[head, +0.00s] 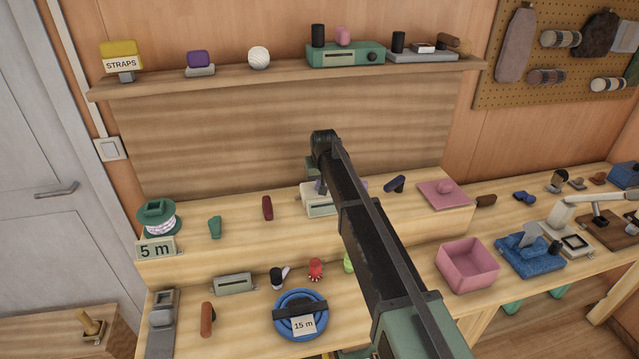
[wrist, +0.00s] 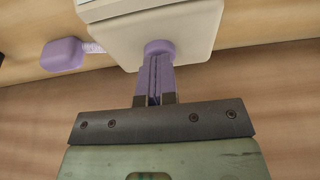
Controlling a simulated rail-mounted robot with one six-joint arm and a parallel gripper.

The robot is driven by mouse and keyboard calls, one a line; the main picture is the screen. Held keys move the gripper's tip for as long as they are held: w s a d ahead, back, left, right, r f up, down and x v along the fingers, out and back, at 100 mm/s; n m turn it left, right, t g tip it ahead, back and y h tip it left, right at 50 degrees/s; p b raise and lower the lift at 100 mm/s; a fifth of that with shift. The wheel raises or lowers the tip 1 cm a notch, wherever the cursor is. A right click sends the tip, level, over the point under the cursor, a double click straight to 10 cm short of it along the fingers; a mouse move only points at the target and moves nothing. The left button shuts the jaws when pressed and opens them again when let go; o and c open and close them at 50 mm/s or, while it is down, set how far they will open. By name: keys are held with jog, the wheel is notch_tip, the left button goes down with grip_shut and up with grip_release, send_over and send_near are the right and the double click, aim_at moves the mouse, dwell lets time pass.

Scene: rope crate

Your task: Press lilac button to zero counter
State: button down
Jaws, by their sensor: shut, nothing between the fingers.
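The counter is a cream-white box (head: 316,206) on the raised bench step, partly hidden behind my arm in the head view. In the wrist view the counter (wrist: 190,22) fills the top middle. The round lilac button (wrist: 159,46) is on its near face. My gripper (wrist: 156,60) is shut and empty, its lilac-tinted fingertips lined up at the button. They overlap the button in the picture; I cannot tell whether they touch it. In the head view my gripper (head: 319,186) is above the counter, its tips hard to make out.
A lilac knob (wrist: 62,54) on a short shaft sticks out from the counter's side. A dark red piece (head: 267,208) and a dark purple piece (head: 395,184) lie on either side of the counter. A shelf (head: 230,84) runs behind.

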notch_tip(320, 180, up, 6)
jog(key=p, duration=0.5)
jog(key=shift+f, duration=0.1)
jog(key=a+p+v, duration=0.1)
jog(key=p+v, duration=1)
jog(key=s+d+f+m+g+b, duration=0.1)
jog(key=s+d+f+b, duration=0.3)
jog(key=s+d, duration=0.4)
jog(key=s+d+f+m+g+b, duration=0.1)
jog(key=s+d+f+b, duration=0.4)
jog(key=s, duration=1)
jog(key=s+d+f+m+g+h+b, duration=0.1)
jog(key=s+d+f+b, duration=0.4)
jog(key=s+d, duration=0.6)
jog(key=shift+s+d+f, duration=0.2)
jog(key=shift+s+f, duration=0.05)
jog(key=shift+s, duration=0.6)
